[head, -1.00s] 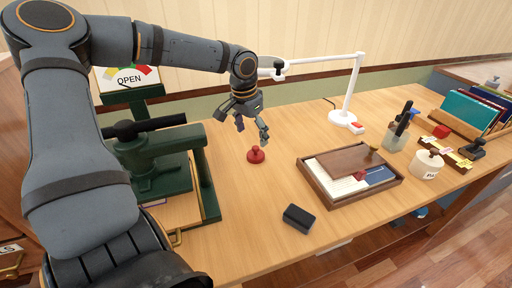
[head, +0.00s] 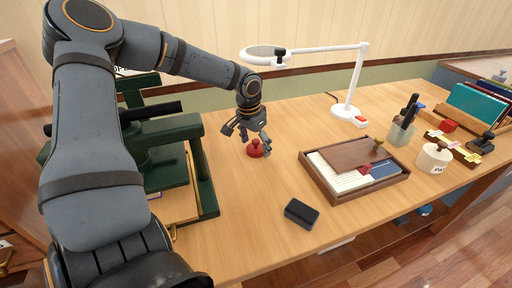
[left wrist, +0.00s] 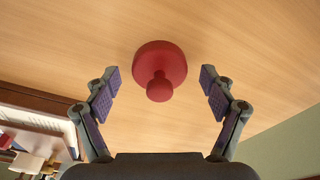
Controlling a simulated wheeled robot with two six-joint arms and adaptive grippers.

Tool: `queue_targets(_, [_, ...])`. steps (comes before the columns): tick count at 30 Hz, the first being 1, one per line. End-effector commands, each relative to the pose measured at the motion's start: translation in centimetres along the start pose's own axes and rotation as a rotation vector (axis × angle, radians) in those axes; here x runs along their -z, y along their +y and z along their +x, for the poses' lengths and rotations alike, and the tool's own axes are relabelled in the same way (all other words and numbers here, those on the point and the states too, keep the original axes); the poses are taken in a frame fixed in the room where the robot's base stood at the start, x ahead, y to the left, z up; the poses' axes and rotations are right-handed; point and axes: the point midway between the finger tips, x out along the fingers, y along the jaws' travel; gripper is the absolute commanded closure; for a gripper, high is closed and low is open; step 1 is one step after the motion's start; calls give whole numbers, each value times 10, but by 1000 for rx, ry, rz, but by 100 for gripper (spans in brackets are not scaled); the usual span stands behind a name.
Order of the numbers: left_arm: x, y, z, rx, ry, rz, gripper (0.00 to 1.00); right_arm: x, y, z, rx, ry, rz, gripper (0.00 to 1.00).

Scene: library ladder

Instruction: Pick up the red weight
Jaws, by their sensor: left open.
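The red weight (head: 255,149) is a round disc with a knob on top, standing on the wooden desk. My left gripper (head: 250,137) is right above it, pointing down, with its fingers spread. In the left wrist view the red weight (left wrist: 159,70) shows ahead of and between the two fingers of the left gripper (left wrist: 160,85), with a gap on either side. The fingers do not appear to touch it. My right gripper is not in view.
A green press (head: 165,155) stands close left of the weight. A wooden tray (head: 400,176) with papers lies to the right, and a dark block (head: 301,213) in front. A white lamp (head: 347,85) stands behind. Bare desk surrounds the weight.

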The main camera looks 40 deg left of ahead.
Motion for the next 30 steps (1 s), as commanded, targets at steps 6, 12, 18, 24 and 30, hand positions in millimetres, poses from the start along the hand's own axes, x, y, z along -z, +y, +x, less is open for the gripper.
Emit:
queue_targets(6, [0,0,0,0,0,0,21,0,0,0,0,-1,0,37])
queue_targets(12, [0,0,0,0,0,0,48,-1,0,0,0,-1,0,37])
queue_targets(18, [0,0,0,0,0,0,75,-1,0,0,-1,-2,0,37])
queue_targets(24, [0,0,-1,1,1,0,93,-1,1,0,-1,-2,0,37])
queue_targets(30, [1,0,-3,1,1,0,93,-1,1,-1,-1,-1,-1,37])
